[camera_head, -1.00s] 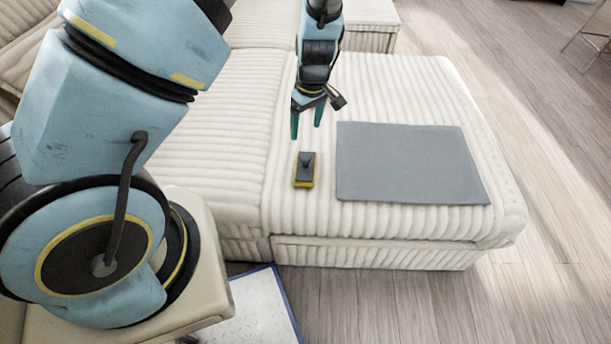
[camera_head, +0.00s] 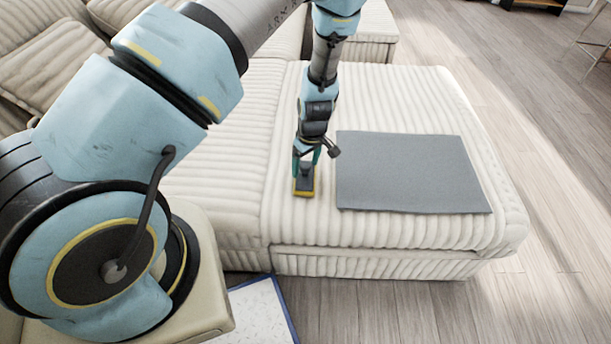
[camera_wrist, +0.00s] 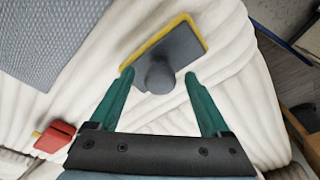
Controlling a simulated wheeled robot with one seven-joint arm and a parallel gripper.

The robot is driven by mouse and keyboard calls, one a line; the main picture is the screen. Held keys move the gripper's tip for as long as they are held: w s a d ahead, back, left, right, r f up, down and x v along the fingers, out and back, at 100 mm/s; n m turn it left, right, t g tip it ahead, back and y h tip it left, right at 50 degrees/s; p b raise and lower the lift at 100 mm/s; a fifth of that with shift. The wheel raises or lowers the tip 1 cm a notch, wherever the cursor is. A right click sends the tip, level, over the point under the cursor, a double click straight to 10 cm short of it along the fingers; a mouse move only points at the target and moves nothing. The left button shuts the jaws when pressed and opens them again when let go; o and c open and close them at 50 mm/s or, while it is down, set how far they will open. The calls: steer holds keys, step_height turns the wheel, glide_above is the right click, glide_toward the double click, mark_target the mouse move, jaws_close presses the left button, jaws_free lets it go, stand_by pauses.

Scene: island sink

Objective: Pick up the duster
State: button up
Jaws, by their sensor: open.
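The duster (camera_head: 304,186) is a grey block with a yellow edge and a dark knob-like handle. It lies on the cream ribbed sofa seat (camera_head: 390,99), left of the grey mat. In the wrist view the duster (camera_wrist: 176,60) lies just beyond the fingertips, and its round handle sits between the lines of the two green fingers. My gripper (camera_head: 306,160) points down over the duster and is open. In the wrist view my gripper (camera_wrist: 158,80) has its fingers apart on either side of the handle, with nothing held. Whether the fingertips touch the duster I cannot tell.
A flat grey mat (camera_head: 407,173) lies on the seat close to the right of the duster. A red object (camera_wrist: 55,137) shows at the lower left of the wrist view. A white board with a blue edge (camera_head: 262,312) lies on the wooden floor in front of the sofa.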

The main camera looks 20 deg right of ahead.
steer(key=shift+f, duration=0.2)
jaws_close()
stand_by(0.6)
